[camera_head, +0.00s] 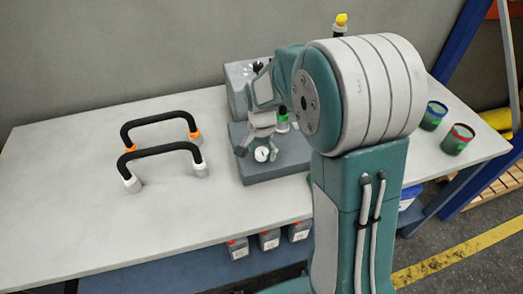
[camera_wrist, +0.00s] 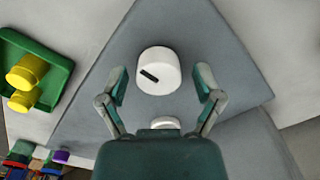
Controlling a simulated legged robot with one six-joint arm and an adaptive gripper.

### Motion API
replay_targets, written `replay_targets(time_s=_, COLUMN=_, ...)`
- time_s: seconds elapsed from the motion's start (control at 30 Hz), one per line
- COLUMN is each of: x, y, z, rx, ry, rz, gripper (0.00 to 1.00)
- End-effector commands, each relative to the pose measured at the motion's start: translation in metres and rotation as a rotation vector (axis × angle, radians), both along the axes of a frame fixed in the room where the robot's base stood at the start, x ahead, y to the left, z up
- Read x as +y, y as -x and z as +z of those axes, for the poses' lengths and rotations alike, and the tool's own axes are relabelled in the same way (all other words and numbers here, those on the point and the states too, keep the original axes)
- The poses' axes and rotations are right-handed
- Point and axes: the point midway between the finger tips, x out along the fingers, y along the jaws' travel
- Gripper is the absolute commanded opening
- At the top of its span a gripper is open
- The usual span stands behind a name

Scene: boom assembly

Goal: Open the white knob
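The white knob (camera_wrist: 158,62) is round, with a black bar on its face that slopes down to the right. It sits on a grey block, and in the head view it shows small (camera_head: 262,154) on the front of the block (camera_head: 285,167). My gripper (camera_wrist: 161,78) is open, with one finger on either side of the knob and visible gaps between. In the head view my gripper (camera_head: 257,143) is just above and beside the knob, and the arm hides part of the block. A second white piece (camera_wrist: 165,123) is partly hidden by my gripper's palm.
Two black handles (camera_head: 160,118) with orange and white ends stand on the table at left. A grey box (camera_head: 238,75) stands behind the block. A green cup (camera_head: 434,115) and a red-rimmed cup (camera_head: 457,139) are at right. The table's left part is mostly clear.

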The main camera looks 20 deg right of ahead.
Motion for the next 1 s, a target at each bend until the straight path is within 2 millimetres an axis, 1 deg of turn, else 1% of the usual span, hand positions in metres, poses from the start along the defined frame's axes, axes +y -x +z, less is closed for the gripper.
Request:
replay_targets(time_s=0.03, x=0.0001, y=-0.0001, z=0.0001, rx=0.000, ry=0.000, rz=0.000, gripper=0.48)
replay_targets(time_s=0.07, x=0.0001, y=-0.0001, z=0.0001, rx=0.000, ry=0.000, rz=0.000, gripper=0.34)
replay_targets(time_s=0.1, x=0.0000, y=-0.0001, z=0.0001, rx=0.000, ry=0.000, rz=0.000, gripper=0.16)
replay_targets(time_s=0.13, x=0.0000, y=-0.0001, z=0.0001, rx=0.000, ry=0.000, rz=0.000, gripper=0.05)
replay_targets(time_s=0.37, x=0.0003, y=-0.0003, z=0.0000, rx=-0.001, ry=-0.001, rz=0.002, gripper=0.05)
replay_targets(time_s=0.57, x=0.0004, y=-0.0004, z=-0.0001, rx=-0.001, ry=-0.001, rz=0.043, gripper=0.06)
replay_targets(time_s=0.77, x=0.0005, y=-0.0005, z=-0.0001, rx=-0.001, ry=-0.001, rz=0.155, gripper=0.06)
replay_targets(time_s=1.0, x=0.0006, y=-0.0006, z=-0.0001, rx=-0.002, ry=-0.001, rz=0.347, gripper=0.06)
